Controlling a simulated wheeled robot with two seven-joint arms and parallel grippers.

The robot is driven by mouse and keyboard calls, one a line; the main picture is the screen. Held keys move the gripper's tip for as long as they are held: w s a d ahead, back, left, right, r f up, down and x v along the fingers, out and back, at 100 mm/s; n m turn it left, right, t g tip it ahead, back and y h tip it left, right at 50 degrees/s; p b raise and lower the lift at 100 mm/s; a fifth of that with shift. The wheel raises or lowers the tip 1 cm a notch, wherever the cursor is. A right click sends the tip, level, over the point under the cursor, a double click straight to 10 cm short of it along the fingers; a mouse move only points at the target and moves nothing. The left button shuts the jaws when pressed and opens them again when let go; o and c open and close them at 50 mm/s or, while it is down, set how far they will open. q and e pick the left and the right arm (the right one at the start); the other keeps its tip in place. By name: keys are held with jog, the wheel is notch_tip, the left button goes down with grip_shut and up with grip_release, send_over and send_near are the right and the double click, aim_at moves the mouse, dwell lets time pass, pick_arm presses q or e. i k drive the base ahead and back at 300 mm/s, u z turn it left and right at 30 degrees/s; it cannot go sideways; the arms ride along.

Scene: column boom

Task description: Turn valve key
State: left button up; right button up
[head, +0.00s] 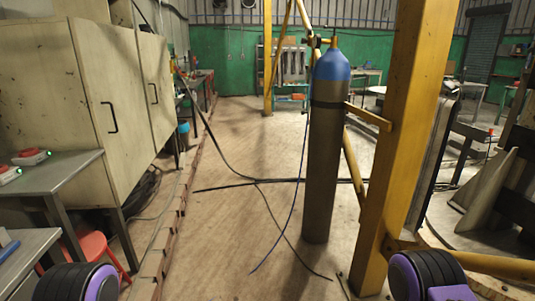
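A tall gas cylinder (323,160) stands upright on the floor right of centre, with a dark grey body and a blue shoulder (332,66). A small valve (333,43) with yellow and dark parts sits on its top; it is too small to tell the key's shape or angle. Neither gripper is in view. Only black and purple rounded parts of my arms show at the bottom left and bottom right edges, well below and apart from the valve.
A thick yellow column (400,140) with braces stands just right of the cylinder. A dark hose (235,185) and blue cable (292,205) cross the floor. Beige cabinets (95,80), grey tables (60,175) and a red stool (95,250) line the left. The middle floor is mostly open.

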aim_at(334, 28)
jog(key=z, duration=0.2)
jog(key=i, duration=2.45)
jog(key=z, duration=0.3)
